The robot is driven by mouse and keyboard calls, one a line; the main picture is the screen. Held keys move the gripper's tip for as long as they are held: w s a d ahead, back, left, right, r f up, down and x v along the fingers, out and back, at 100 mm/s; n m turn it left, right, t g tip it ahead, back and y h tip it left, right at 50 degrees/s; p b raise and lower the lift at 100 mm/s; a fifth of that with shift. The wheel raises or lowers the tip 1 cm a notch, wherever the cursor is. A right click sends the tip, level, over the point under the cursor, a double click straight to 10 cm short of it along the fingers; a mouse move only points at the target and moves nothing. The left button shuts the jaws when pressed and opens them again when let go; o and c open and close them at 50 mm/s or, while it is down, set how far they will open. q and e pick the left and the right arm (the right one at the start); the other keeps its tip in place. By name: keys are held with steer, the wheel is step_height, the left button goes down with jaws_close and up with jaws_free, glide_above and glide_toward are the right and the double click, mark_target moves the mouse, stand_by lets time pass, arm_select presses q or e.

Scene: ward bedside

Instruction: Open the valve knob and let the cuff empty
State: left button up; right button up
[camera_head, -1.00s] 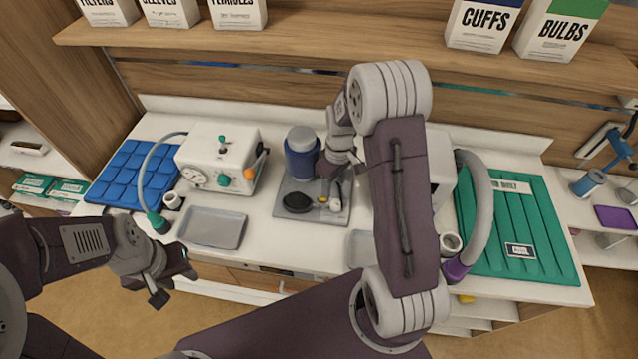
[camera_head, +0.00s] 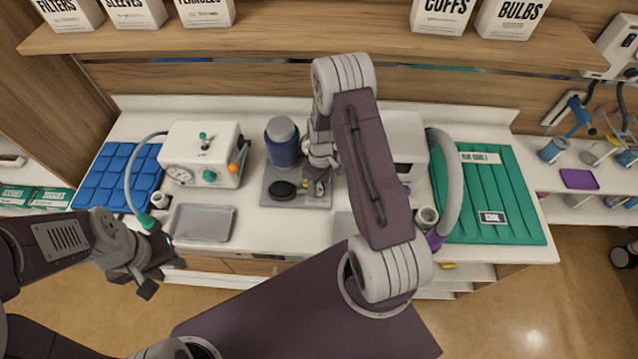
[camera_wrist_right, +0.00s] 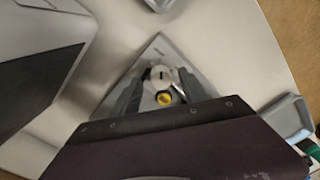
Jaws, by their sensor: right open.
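The blue cuff (camera_head: 283,148) is wrapped around an upright grey cylinder on a grey board (camera_head: 272,200). A black bulb (camera_head: 283,190) lies at the board's front. A small yellow part (camera_head: 305,183) shows beside it, close to my right gripper (camera_head: 318,186). In the right wrist view, a round silver knob with a dark slot (camera_wrist_right: 161,75) sits between the fingers of my open right gripper (camera_wrist_right: 160,92). The yellow part (camera_wrist_right: 164,98) lies just below the knob. I cannot tell whether the fingers touch it. My left gripper (camera_head: 163,277) is open and empty, in front of the counter.
A white machine (camera_head: 203,153) with a dial and hose stands left of the board, behind a grey tray (camera_head: 203,223). A blue pad (camera_head: 117,176) lies at left, a green pad (camera_head: 490,200) at right. Another white machine (camera_head: 405,140) is partly hidden behind my right arm.

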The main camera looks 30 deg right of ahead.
steer(key=shift+f, duration=0.75)
jaws_close()
steer(key=m+b, duration=0.1)
steer(key=m, duration=0.7)
steer(key=shift+a+m, duration=0.1)
steer(key=shift+m, duration=0.2)
steer(key=m, duration=0.4)
steer(key=shift+r, duration=0.1)
steer(key=m+p, duration=0.1)
steer(key=m, duration=0.4)
steer(key=shift+a+t, duration=0.1)
steer(key=shift+t, duration=0.2)
steer(key=shift+m, duration=0.3)
